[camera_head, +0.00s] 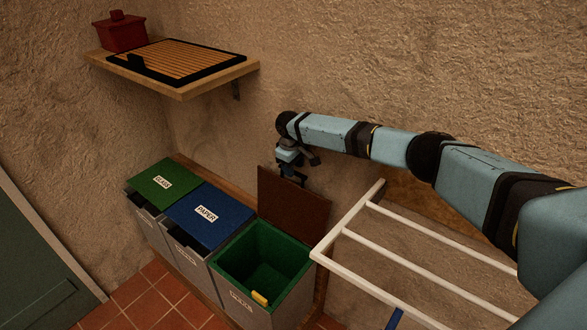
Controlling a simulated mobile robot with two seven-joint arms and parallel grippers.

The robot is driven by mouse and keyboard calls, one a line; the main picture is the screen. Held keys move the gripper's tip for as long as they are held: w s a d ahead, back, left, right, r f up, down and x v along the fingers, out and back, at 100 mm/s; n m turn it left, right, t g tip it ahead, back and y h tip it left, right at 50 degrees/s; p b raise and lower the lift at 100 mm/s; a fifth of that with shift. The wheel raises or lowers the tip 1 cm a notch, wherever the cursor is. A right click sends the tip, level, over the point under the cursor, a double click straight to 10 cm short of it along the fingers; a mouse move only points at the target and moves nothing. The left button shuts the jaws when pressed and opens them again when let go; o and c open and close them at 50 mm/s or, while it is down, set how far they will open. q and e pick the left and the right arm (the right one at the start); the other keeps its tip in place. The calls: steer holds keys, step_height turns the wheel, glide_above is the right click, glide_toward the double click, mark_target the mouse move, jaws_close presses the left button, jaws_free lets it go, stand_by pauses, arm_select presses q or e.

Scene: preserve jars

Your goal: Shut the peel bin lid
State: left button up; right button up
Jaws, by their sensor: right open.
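The open bin (262,265) is the rightmost of three grey bins in a row, with a green interior. Its brown lid (292,203) stands raised at the back, near the wall. The writing on the bin's front is too small to read. My right arm reaches in from the right, and my right gripper (291,175) is at the top edge of the lid, pointing down. It is open, and nothing shows between its fingers. I cannot tell whether it touches the lid. My left gripper is not in view.
The green-lidded GLASS bin (163,184) and blue-lidded PAPER bin (210,215) stand to the left. A small yellow thing (260,298) is at the open bin's front rim. A white rail rack (345,222) is close on the right. A wall shelf (186,91) holds a red pot and a slatted tray.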

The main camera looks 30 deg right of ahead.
steer(key=shift+d+f, duration=0.15)
steer(key=shift+f, duration=0.55)
jaws_close()
steer(key=shift+s+a+r+p, duration=0.15)
steer(key=shift+a+r+p, duration=0.05)
steer(key=shift+a+p, duration=0.35)
steer(key=s+a+f+p, duration=0.2)
steer(key=s+a+p, duration=0.1)
steer(key=a, duration=0.4)
steer(key=s+a+f+p, duration=0.2)
steer(key=s+a+p, duration=0.1)
steer(key=a, duration=0.5)
steer(key=shift+s+a+p, duration=0.3)
steer(key=shift+p, duration=0.6)
